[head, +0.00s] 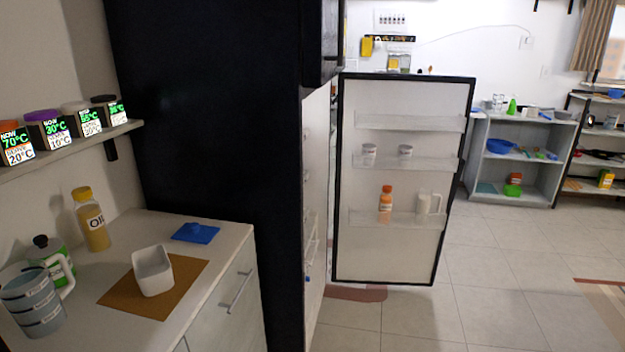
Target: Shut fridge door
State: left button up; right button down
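The fridge door (398,260) stands wide open in the head view, right of the fridge. Its white inner side faces me, framed by a dark edge. Its shelves hold two small jars, an orange-capped bottle (386,204) and a white pitcher (428,205). The tall black fridge body (215,120) stands left of the door, seen from its side. Its inside shows only as a narrow pale strip. Neither of my grippers is in view.
A counter (222,240) at the left holds a white container (153,271) on a brown mat, an oil bottle (91,219) and a blue lid. A grey shelf unit (474,150) stands beyond the door. The tiled floor (520,290) at the right is clear.

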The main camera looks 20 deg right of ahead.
aim_at(431, 115)
jog(key=i+l+z, duration=0.4)
jog(key=l, duration=0.25)
jog(key=i+l+z, duration=0.4)
jog(key=l, duration=0.2)
jog(key=i+l+z, duration=0.85)
jog(key=i+z, duration=0.4)
jog(key=i, duration=0.15)
jog(key=i+j+z, duration=0.1)
jog(key=i+z, duration=0.3)
jog(key=i, duration=0.15)
jog(key=i+u, duration=0.15)
jog(key=i, duration=0.45)
jog(key=i+l+u, duration=0.2)
jog(key=i, duration=0.4)
jog(key=i+u, duration=0.25)
jog(key=u, duration=0.2)
jog(key=i+l+u, duration=0.15)
jog(key=u, duration=0.3)
jog(key=i+l+u, duration=0.25)
jog(key=u, duration=0.2)
jog(key=i+l+u, duration=0.25)
jog(key=u, duration=0.2)
